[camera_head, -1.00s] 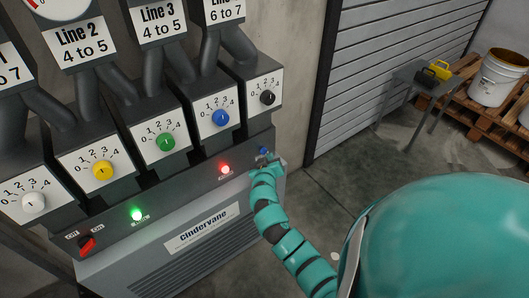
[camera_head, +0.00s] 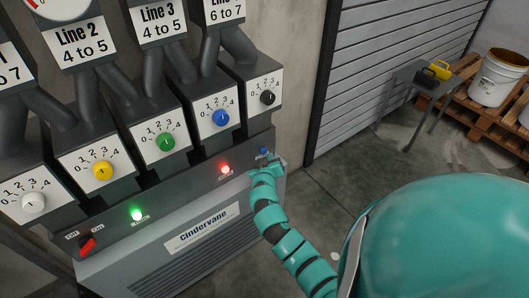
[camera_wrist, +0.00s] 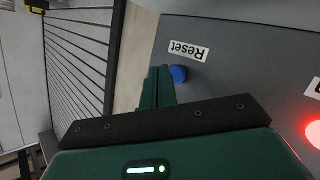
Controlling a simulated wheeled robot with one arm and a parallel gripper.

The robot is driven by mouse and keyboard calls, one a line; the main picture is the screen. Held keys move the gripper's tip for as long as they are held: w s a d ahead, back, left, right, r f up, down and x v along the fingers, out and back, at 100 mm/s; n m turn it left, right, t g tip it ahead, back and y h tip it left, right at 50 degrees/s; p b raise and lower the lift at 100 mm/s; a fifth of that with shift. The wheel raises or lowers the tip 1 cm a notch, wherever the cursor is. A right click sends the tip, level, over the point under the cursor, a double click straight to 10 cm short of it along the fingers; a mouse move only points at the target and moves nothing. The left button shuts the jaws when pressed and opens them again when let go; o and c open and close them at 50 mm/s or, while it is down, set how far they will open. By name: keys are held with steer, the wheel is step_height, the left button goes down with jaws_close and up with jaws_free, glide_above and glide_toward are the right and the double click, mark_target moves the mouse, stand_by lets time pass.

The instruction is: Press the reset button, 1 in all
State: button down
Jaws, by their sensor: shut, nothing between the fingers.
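The blue reset button (camera_head: 263,152) sits at the right end of the grey machine panel. In the wrist view the button (camera_wrist: 178,74) shows beside the white "Reset" label (camera_wrist: 188,51), partly hidden by my fingers. My gripper (camera_wrist: 160,70) is shut and empty, with its fingertips close to the button; I cannot tell whether they touch it. In the head view my gripper (camera_head: 270,163) is at the panel's right end, just below the button.
A red lamp (camera_head: 225,169) and a green lamp (camera_head: 137,214) glow on the same panel. A red switch (camera_head: 87,246) is at its left end. Several coloured knobs sit above. A small table (camera_head: 424,80) and a white bucket (camera_head: 497,80) stand at the back right.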

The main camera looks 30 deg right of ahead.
steer(key=shift+w, duration=0.15)
steer(key=shift+w+b, duration=0.3)
steer(key=shift+b, duration=0.05)
steer(key=shift+w+a+b, duration=0.1)
steer(key=shift+w+b, duration=0.2)
steer(key=shift+w, duration=0.1)
stand_by(0.8)
steer(key=shift+s, duration=0.85)
steer(key=s, duration=0.5)
steer(key=shift+d, duration=0.25)
stand_by(0.9)
